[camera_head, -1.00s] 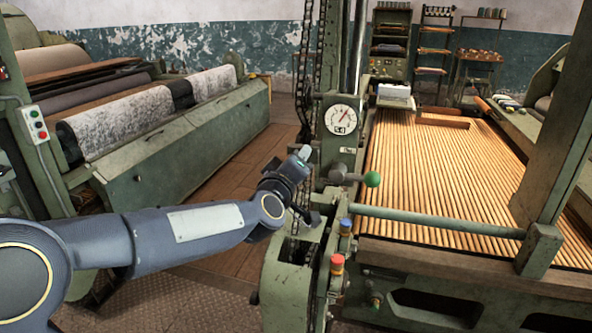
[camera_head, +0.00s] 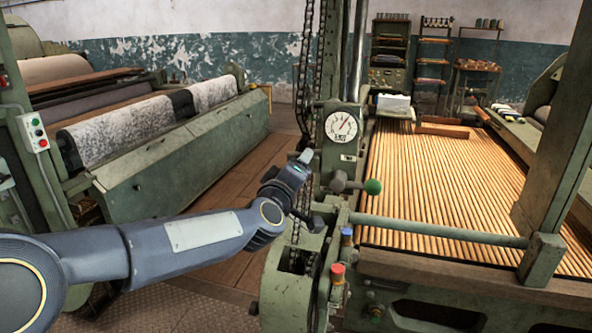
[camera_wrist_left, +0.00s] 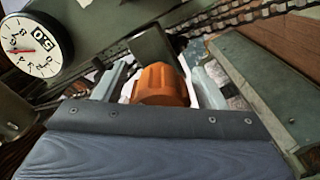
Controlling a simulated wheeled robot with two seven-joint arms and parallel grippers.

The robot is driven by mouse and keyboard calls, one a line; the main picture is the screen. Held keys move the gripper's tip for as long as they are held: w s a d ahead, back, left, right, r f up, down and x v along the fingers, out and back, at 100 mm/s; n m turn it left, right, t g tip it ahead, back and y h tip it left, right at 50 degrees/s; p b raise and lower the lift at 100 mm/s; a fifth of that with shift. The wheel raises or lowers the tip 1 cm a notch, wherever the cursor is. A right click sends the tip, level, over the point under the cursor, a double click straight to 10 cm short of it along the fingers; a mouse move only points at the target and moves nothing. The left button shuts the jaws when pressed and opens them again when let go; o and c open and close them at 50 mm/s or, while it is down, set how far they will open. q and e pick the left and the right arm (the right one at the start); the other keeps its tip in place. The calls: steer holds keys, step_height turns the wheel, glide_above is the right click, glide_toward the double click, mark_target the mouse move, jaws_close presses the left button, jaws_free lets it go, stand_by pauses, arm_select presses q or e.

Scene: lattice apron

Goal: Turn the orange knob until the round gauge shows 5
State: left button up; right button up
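The orange knob (camera_wrist_left: 160,85) shows in the left wrist view, between the two fingers of my left gripper (camera_wrist_left: 158,72). A narrow pale gap shows on each side of the knob, so the fingers look open around it, not pressed on it. In the head view my left arm (camera_head: 200,230) reaches to the green machine post, and the knob is hidden there. The round white gauge (camera_head: 341,126) is on the post above. Its needle points to the upper right. The gauge also shows, turned, in the left wrist view (camera_wrist_left: 32,47), with a small plate that seems to read 5.0. My right gripper is not in view.
A lever with a green ball (camera_head: 373,187) sticks out below the gauge. Red (camera_head: 338,268) and blue (camera_head: 347,232) knobs stand on the machine front. A long green bar (camera_head: 440,229) crosses before the slatted bed. Chains (camera_head: 305,70) hang beside the post.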

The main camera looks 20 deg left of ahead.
arm_select(q)
steer(key=shift+s, duration=0.1)
steer(key=s, duration=0.7)
steer(key=shift+s, duration=0.3)
steer(key=shift+a, duration=0.1)
steer(key=s+a+f+m+g+h, duration=0.1)
steer(key=s+f+m+g, duration=0.25)
steer(key=s+f, duration=0.4)
steer(key=s+a+f+m+g+h, duration=0.1)
steer(key=s+f+m+g, duration=0.3)
steer(key=s, duration=0.7)
steer(key=s+a+f+m+g+h, duration=0.15)
steer(key=s+f+g, duration=0.25)
steer(key=s+f, duration=0.5)
step_height(320, 180, up, 15)
steer(key=s+p, duration=0.2)
steer(key=p, duration=1.2)
steer(key=shift+f+g, duration=0.2)
steer(key=shift+g, duration=0.25)
